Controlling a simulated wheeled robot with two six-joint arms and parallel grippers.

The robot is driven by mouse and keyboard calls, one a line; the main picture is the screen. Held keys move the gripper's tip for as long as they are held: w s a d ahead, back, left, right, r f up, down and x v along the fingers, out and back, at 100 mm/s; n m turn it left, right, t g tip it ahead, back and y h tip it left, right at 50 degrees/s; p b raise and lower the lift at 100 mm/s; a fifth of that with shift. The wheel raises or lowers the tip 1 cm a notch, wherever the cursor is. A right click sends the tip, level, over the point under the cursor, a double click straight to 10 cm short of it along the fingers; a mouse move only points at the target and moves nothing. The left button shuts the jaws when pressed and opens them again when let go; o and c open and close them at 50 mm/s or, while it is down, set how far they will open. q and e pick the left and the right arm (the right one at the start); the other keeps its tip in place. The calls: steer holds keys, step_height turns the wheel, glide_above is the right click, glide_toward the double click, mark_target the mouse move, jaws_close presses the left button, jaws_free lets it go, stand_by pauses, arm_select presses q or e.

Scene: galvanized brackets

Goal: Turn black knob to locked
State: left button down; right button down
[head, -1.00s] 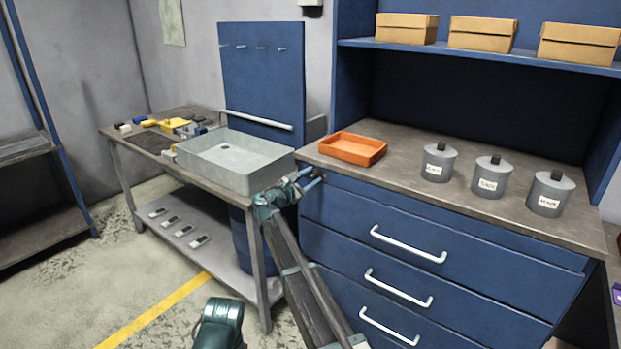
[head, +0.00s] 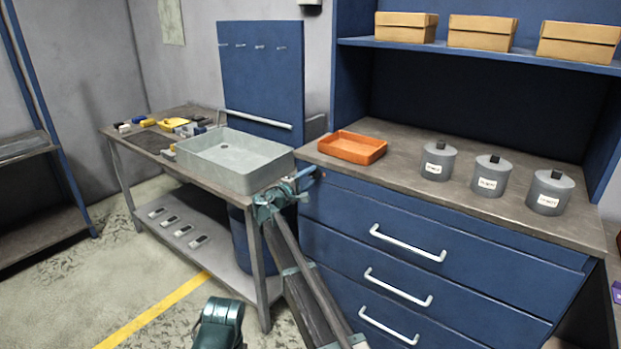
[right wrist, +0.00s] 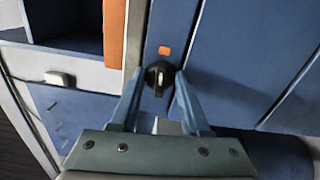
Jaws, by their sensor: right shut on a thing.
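The black knob (right wrist: 158,77) is on a narrow blue panel at the side of the drawer cabinet, in the right wrist view. It is round with a raised grip bar, which lies about up and down in that picture. In the head view my right gripper (head: 305,179) is at the cabinet's left front corner, and the knob is hidden there.
The blue drawer cabinet (head: 345,237) has white bar handles and carries an orange tray (head: 340,150) and 3 grey canisters. A grey basin (head: 250,178) stands on the workbench left of my right gripper. Open floor lies in front of the bench.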

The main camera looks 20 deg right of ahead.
steer(key=shift+s+m, duration=0.1)
steer(key=shift+m, duration=0.6)
steer(key=shift+c, duration=2)
jaws_free()
steer(key=v, duration=1.3)
steer(key=shift+s+a, duration=0.2)
steer(key=shift+a, duration=0.1)
